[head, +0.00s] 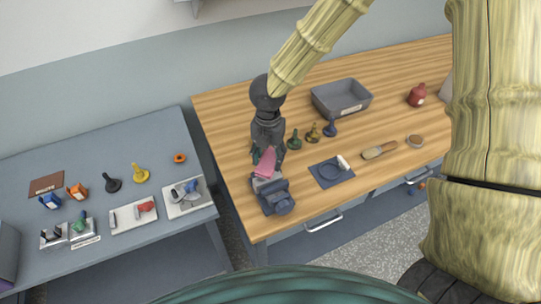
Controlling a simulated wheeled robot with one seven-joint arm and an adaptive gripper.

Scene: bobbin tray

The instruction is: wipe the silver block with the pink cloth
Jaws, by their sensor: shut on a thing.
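My gripper (267,156) points down over the wooden table near its left front part. It is shut on the pink cloth (266,164), which hangs below the fingers. The silver block (261,183) shows as a small pale patch just under the cloth, at the blue-grey vise (277,203). The cloth and the vise hide much of the block. I cannot tell whether the cloth touches the block.
Several bobbins, such as a yellow one (313,134), stand right of my gripper. Behind them is a grey tray (341,97). A grey table (120,255) with fixtures stands left.

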